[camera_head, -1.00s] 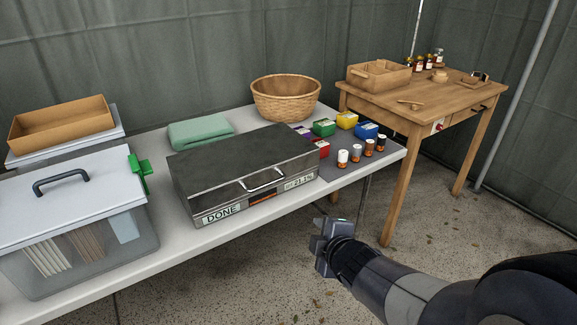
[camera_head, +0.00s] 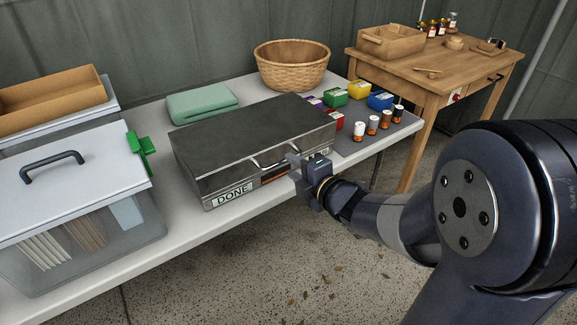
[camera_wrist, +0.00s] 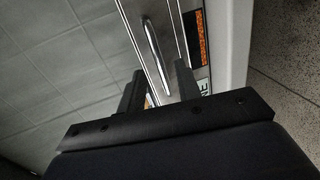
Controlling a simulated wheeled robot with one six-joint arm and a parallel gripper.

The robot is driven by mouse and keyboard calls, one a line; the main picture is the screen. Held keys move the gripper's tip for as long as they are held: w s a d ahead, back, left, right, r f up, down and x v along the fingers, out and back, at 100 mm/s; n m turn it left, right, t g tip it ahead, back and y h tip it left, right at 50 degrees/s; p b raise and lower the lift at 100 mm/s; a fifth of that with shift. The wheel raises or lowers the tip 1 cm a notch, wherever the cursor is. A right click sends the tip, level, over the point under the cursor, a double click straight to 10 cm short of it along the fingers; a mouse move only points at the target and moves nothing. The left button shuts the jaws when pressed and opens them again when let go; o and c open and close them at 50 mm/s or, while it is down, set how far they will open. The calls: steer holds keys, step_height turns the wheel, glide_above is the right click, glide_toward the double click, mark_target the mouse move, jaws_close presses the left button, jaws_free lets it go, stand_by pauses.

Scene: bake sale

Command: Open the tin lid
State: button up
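The metal tin (camera_head: 206,184) sits on the white table with its dark flat lid (camera_head: 250,128) down. A silver bar handle (camera_head: 270,162) is on the lid's front edge, and a "DONE" label is on the front face below. My gripper (camera_head: 294,161) is at the tin's front, by the right end of the handle. In the wrist view, the handle (camera_wrist: 156,45) lies just ahead of the gap between the two spread fingers of my gripper (camera_wrist: 159,82). The gripper is open and empty. I cannot tell whether a finger touches the tin. My gripper hides the right part of the front face.
A lidded clear box (camera_head: 80,215) stands left of the tin, with a green clip (camera_head: 142,153). A folded green cloth (camera_head: 203,103) and a wicker basket (camera_head: 292,66) are behind. Small colored boxes and several vials (camera_head: 372,124) stand to the right. A wooden table (camera_head: 430,70) is farther right.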

steer(key=shift+x, duration=1.6)
jaws_close()
